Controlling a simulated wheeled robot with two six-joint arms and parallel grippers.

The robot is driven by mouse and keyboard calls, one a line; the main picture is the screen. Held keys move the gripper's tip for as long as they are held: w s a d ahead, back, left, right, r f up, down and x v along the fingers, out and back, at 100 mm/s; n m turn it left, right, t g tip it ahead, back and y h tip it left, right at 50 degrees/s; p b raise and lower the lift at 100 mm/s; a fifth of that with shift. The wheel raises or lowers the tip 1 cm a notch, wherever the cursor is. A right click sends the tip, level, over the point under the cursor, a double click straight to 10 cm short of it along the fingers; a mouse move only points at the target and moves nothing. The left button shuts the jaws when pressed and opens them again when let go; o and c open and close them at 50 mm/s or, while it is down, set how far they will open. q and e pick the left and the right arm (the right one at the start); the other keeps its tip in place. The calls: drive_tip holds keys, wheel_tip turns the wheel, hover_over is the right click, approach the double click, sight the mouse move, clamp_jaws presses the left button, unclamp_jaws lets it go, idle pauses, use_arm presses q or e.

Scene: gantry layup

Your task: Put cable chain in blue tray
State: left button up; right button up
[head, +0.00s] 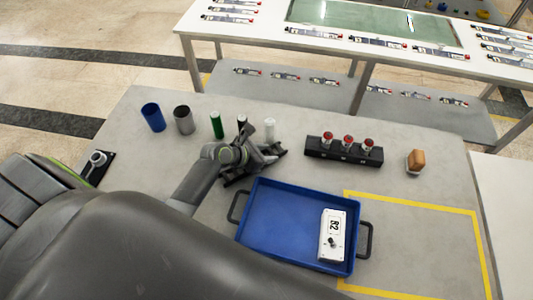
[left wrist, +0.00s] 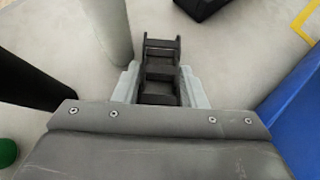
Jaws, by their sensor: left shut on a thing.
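The black cable chain (head: 272,157) is at my left gripper (head: 245,151), over the middle of the grey table, just behind the blue tray (head: 283,222). In the left wrist view the fingers (left wrist: 160,92) are shut on the dark links of the cable chain (left wrist: 160,62). Part of the chain is hidden by the gripper in the head view. I cannot tell whether the chain touches the table. The blue tray holds a white box marked B2 (head: 334,229) on its right side. Its wall also shows at the right of the left wrist view (left wrist: 300,112). My right gripper is not in view.
A blue cup (head: 153,117), a grey cup (head: 183,120), and green (head: 216,125) and white (head: 269,130) cylinders stand behind the gripper. A black block with red-topped parts (head: 344,150) and a brown-topped object (head: 416,161) stand right. Yellow tape (head: 410,202) borders clear table.

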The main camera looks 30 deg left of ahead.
use_arm(q)
drive_tip(key=shift+f, duration=0.15)
drive_tip(key=o, duration=0.9)
drive_tip(key=shift+f, duration=0.1)
drive_tip(key=shift+c, duration=0.2)
